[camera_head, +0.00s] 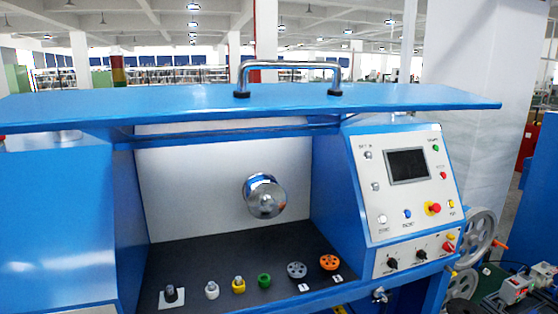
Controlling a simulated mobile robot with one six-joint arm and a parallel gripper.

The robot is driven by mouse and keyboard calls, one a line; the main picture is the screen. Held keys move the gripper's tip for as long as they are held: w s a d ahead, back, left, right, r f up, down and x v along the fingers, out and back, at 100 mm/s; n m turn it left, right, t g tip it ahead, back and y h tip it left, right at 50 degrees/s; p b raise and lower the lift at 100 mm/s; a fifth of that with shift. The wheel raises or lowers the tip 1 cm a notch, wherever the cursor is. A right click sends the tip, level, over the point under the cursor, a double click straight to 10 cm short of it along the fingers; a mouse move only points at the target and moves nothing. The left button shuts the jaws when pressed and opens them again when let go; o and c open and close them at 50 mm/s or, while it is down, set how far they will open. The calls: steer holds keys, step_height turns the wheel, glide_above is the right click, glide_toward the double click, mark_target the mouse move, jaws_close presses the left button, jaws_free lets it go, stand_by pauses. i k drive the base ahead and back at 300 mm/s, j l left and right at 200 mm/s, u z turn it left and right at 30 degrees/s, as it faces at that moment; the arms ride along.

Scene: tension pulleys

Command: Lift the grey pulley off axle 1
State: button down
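A grey spoked pulley (296,270) sits on the dark shelf inside the blue machine, right of centre in the row. A small white label (303,288) lies in front of it; its mark is too small to read. The axle under the pulley is mostly hidden, so I cannot tell its number. An orange spoked pulley (329,262) sits just right of the grey one, with its own white label (337,279). My gripper is not in view.
Left of the grey pulley stand green (263,281), yellow (238,285), white (212,290) and black (172,295) pieces. A chrome roller (265,196) juts from the back panel above. The blue top (250,102) overhangs the shelf; a control panel (408,190) stands right.

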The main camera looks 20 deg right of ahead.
mark_target(197, 260)
steer(key=i+l+u, duration=0.25)
steer(key=i+l, duration=0.2)
steer(key=l, duration=0.15)
steer(key=i+l+u, duration=0.15)
steer(key=l, duration=0.2)
steer(key=i+l+u, duration=0.15)
steer(key=l, duration=0.2)
steer(key=i, duration=0.05)
